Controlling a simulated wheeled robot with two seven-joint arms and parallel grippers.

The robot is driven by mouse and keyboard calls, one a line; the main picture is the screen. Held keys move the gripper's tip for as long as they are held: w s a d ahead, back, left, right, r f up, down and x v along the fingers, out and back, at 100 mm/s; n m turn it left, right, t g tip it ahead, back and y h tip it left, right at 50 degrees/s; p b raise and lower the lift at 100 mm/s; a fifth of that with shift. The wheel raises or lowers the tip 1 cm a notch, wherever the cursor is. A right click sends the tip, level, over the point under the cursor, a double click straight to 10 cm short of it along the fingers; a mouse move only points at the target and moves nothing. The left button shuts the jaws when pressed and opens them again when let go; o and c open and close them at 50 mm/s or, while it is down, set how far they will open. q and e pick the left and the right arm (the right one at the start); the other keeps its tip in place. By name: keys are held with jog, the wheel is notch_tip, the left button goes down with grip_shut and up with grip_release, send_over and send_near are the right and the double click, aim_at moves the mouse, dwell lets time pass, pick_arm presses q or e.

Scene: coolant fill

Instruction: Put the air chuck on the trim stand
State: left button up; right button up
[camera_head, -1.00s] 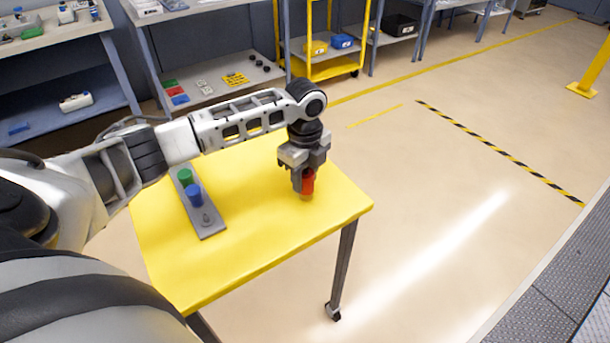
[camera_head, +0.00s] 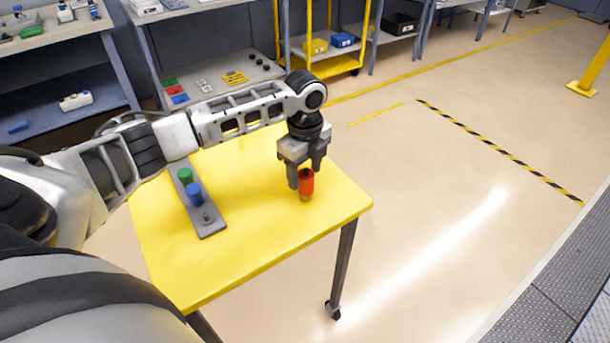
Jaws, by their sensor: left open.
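The red air chuck (camera_head: 306,182), with a brass-coloured lower end, stands upright on the yellow table near its right corner. My left gripper (camera_head: 305,180) points down over it. Its fingers are spread at either side of the chuck's upper part, and I cannot tell whether they touch it. The trim stand (camera_head: 211,229) is a narrow grey plate on the table's left side. It carries a green piece (camera_head: 185,175), a blue piece (camera_head: 195,194) and a small bare stub (camera_head: 207,217) at its near end. My right gripper is not in view.
The yellow table (camera_head: 260,235) is clear between the stand and the chuck. Shelves with small parts (camera_head: 205,88) and a yellow cart (camera_head: 335,67) stand behind it. Open floor (camera_head: 450,220) lies to the right.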

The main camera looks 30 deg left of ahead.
pick_arm(q)
notch_tip(320, 180, up, 10)
jog(key=d+f, duration=0.2)
jog(key=f, duration=0.1)
jog(key=d+f+n+t+h, duration=0.1)
jog(key=d+f, duration=0.2)
jog(key=s+d+f+n, duration=0.1)
jog(key=d+f, duration=0.1)
jog(key=f, duration=0.2)
jog(key=shift+d+t+h, duration=0.25)
jog(key=shift+t+h, duration=0.05)
jog(key=s+d+f+n+t+h, duration=0.25)
jog(key=s+d+f+n, duration=0.25)
jog(key=d+f, duration=0.35)
jog(key=s+a+f+n+t+y, duration=0.1)
jog(key=s+f+n+t, duration=0.1)
jog(key=s+n+t, duration=0.4)
jog(key=s+n, duration=0.4)
jog(key=s, duration=0.3)
jog(key=shift+f, duration=0.35)
